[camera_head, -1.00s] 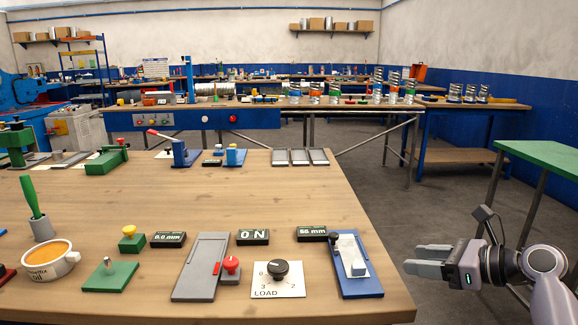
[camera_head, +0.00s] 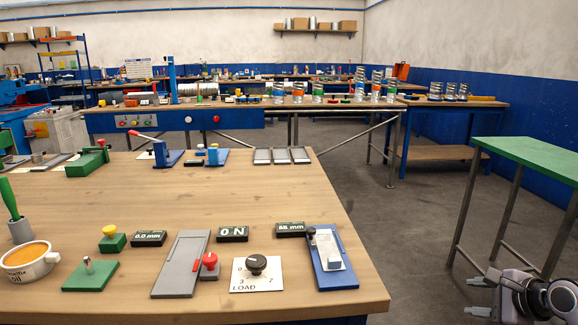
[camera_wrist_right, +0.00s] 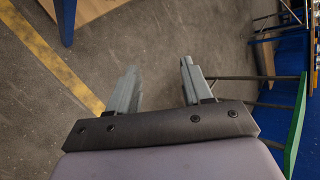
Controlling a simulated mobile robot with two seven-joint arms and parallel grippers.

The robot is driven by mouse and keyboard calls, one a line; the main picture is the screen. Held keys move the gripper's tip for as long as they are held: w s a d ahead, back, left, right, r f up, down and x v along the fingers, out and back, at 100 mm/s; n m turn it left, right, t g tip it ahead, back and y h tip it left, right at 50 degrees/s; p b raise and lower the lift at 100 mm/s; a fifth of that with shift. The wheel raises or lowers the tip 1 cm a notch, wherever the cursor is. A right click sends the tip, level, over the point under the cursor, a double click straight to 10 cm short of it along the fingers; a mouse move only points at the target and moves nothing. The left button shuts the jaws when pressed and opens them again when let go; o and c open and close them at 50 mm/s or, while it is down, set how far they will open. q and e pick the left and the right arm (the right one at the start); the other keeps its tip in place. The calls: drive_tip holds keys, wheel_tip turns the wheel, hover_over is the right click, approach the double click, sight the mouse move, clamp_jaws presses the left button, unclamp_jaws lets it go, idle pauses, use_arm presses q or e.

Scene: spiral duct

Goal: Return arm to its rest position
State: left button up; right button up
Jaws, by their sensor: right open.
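My right gripper (camera_head: 481,296) is at the lower right of the head view, low and to the right of the workbench, clear of the bench edge. In the right wrist view its two grey fingers (camera_wrist_right: 158,82) are spread apart with only the floor between them. It is open and empty. My left arm and gripper are not in the head view.
The wooden workbench (camera_head: 190,200) holds a load dial (camera_head: 257,265), a blue fixture (camera_head: 331,258), displays and an oil cup (camera_head: 30,262). A green-topped table (camera_head: 535,157) stands at the right. Open floor (camera_head: 410,220) lies between them.

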drive_tip(key=s+a+f+n+h, duration=0.1)
drive_tip(key=s+a+f+n, duration=0.3)
drive_tip(key=s+f+n, duration=0.6)
drive_tip(key=s+a+f+n+h, duration=0.1)
drive_tip(key=s+a+f+n, duration=0.2)
drive_tip(key=s+f+n, duration=0.7)
drive_tip(key=s+a+n+y, duration=0.2)
drive_tip(key=s+a+n, duration=0.25)
drive_tip(key=n, duration=0.35)
drive_tip(key=a+m, duration=0.5)
drive_tip(key=a, duration=0.4)
drive_tip(key=shift+t, duration=0.4)
drive_tip(key=r+p, duration=0.1)
drive_tip(key=p, duration=0.1)
drive_tip(key=r+p, duration=0.1)
drive_tip(key=r, duration=0.1)
drive_tip(key=r+p, duration=0.2)
drive_tip(key=shift+w+a+r+p, duration=0.1)
drive_tip(key=shift+w+a+p, duration=0.15)
drive_tip(key=shift+p, duration=0.05)
